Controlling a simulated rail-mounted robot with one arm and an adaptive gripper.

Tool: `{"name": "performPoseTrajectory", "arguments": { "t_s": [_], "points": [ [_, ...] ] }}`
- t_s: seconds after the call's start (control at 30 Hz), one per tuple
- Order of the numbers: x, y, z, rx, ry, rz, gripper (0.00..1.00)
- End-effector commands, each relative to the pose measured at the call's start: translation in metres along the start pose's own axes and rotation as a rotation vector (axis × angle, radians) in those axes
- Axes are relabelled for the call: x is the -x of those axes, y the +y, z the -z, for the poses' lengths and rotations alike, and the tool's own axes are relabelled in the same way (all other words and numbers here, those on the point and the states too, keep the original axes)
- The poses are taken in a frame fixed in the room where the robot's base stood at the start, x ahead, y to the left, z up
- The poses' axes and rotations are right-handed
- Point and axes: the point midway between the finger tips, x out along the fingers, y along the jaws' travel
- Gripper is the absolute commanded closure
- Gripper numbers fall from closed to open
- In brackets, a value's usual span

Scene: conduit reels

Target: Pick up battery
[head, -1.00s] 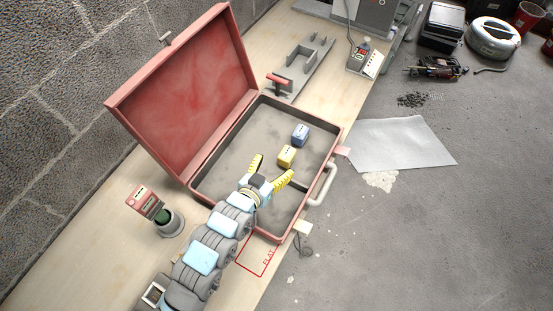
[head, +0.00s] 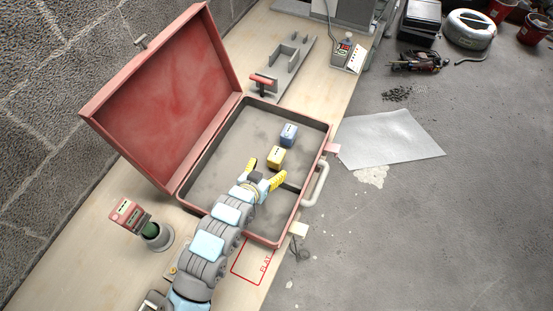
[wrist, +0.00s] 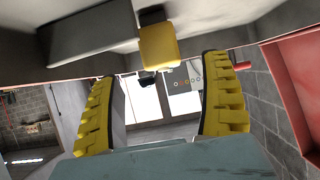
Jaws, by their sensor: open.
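The open red case (head: 270,240) holds two small box-shaped blocks that look like batteries, one yellow (head: 275,157) and one blue (head: 288,135). The yellow block is nearer my gripper (head: 265,171), with the blue one just beyond it. My gripper is open and empty inside the case outline, its yellow fingers spread on the near side of the yellow block. The wrist view shows the yellow block (wrist: 158,46) at upper centre, beyond the fingers, with a dark block partly hidden behind it. Which block is the battery is not clear.
The raised case lid (head: 165,95) stands left of my arm. A red-and-white box (head: 128,215) tilts beside a grey cup (head: 160,237) on the bench. A grey fixture (head: 285,70) lies behind the case. The case handle (head: 317,185) sticks out at right.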

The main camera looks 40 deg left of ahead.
Motion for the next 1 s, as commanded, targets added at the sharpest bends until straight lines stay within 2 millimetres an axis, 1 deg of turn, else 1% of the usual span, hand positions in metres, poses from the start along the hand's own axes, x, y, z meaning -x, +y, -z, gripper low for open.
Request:
{"name": "performPoseTrajectory", "arguments": {
  "t_s": [0.03,0.1,0.3,0.63,0.83,1.0],
  "points": [
    [-0.008,0.000,0.000,-0.001,0.001,-0.001,0.21],
    [-0.017,0.001,0.001,-0.001,0.003,-0.002,0.21],
    [-0.040,0.000,-0.001,0.001,-0.001,-0.001,0.21],
    [-0.057,0.000,0.003,-0.001,0.002,-0.001,0.21],
    [-0.081,0.000,0.007,0.000,0.000,-0.001,0.21],
    [-0.096,-0.001,0.008,0.000,0.000,-0.001,0.21]
  ]
}}
